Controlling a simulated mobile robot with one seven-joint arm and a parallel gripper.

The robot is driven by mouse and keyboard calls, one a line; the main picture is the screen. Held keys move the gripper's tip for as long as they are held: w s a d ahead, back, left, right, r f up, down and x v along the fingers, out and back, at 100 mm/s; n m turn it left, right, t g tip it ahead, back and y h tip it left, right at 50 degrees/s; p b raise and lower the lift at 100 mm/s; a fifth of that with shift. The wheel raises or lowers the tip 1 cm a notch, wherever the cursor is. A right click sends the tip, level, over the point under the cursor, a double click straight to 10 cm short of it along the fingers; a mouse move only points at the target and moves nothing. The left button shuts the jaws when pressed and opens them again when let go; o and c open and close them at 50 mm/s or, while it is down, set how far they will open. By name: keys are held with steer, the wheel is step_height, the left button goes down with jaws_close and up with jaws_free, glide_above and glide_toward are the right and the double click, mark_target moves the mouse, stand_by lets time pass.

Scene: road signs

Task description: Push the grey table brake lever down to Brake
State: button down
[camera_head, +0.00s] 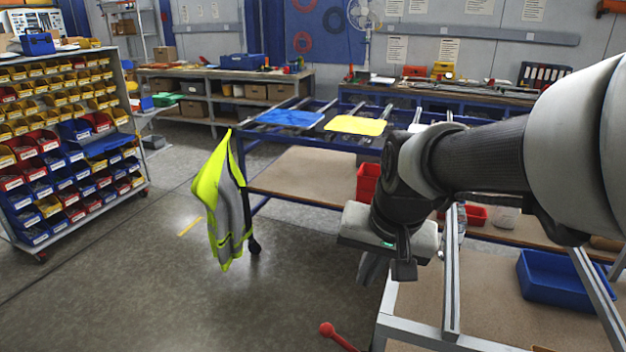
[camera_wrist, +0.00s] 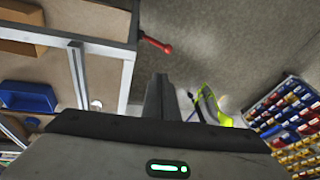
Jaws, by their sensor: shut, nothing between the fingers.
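A red lever (camera_head: 338,338) with a round knob juts out beside the grey table frame (camera_head: 455,338) at the bottom of the head view. Its lower part is cut off by the frame edge. In the wrist view the red lever (camera_wrist: 155,42) sticks out from the table's corner, near the top. No Brake marking is readable. My gripper (camera_head: 370,270) is shut and empty, pointing down in the head view, above and right of the knob in the picture. In the wrist view its closed fingers (camera_wrist: 158,97) are apart from the lever, with floor showing between them.
A yellow vest (camera_head: 222,205) hangs at the blue table's (camera_head: 262,200) left corner. A blue bin (camera_head: 560,278) sits on the grey table's lower shelf. A rack of coloured bins (camera_head: 65,150) stands at left. Open floor lies left of the lever.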

steer(key=m+g+b, duration=0.1)
steer(key=m+b, duration=0.1)
steer(key=b, duration=0.1)
glide_above(327, 327)
steer(key=s+d, duration=0.3)
steer(key=s, duration=0.1)
step_height(327, 327, down, 11)
steer(key=shift+s+r+y, duration=0.1)
steer(key=shift+r+y, duration=0.1)
steer(key=shift+y, duration=0.2)
steer(key=b+x, duration=0.3)
steer(key=x, duration=1.1)
steer(key=shift+a, duration=0.15)
